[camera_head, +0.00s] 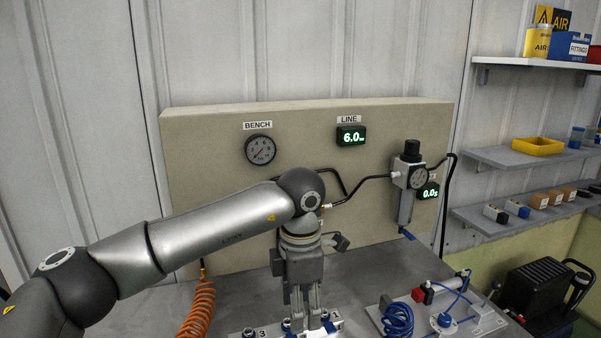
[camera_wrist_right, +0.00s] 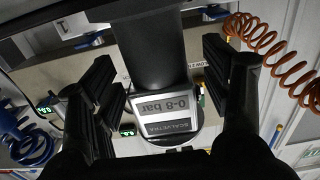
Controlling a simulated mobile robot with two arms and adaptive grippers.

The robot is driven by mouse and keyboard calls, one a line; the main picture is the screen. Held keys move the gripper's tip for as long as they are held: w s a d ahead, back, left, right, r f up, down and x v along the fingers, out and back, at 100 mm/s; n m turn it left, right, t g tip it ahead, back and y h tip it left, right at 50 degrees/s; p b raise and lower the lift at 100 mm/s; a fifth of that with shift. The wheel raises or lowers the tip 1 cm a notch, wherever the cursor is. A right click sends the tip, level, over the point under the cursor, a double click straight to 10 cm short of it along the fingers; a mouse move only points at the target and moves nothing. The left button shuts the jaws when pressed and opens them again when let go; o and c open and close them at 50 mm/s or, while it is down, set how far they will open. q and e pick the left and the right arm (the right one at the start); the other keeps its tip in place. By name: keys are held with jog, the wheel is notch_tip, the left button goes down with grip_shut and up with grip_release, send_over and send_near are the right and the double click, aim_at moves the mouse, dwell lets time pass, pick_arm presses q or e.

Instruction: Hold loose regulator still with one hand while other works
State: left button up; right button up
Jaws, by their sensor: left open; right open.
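A regulator (camera_wrist_right: 160,112) with a grey body, a dark "0-8 bar" label and a wide black cylinder (camera_wrist_right: 146,45) fills the middle of the right wrist view. My right gripper (camera_wrist_right: 162,80) is open, with one finger on each side of it. Gaps show, so I see no grip on it. My right gripper is not seen in the head view, and I cannot make this regulator out there.
A tan panel (camera_head: 210,150) carries the BENCH gauge (camera_head: 260,149), a LINE display (camera_head: 351,136) reading 6.0 and a mounted regulator (camera_head: 409,178) with a hose. An orange coil (camera_head: 199,306) and a blue coil (camera_head: 397,320) flank my left gripper. Shelves (camera_head: 525,160) stand at the right.

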jog(key=s+d+r+p, duration=0.2)
jog(key=s, duration=0.5)
jog(key=s+d+r+p, duration=0.2)
jog(key=s+d, duration=0.1)
jog(key=s, duration=0.5)
jog(key=shift+s+p, duration=0.15)
jog(key=shift+p, duration=0.15)
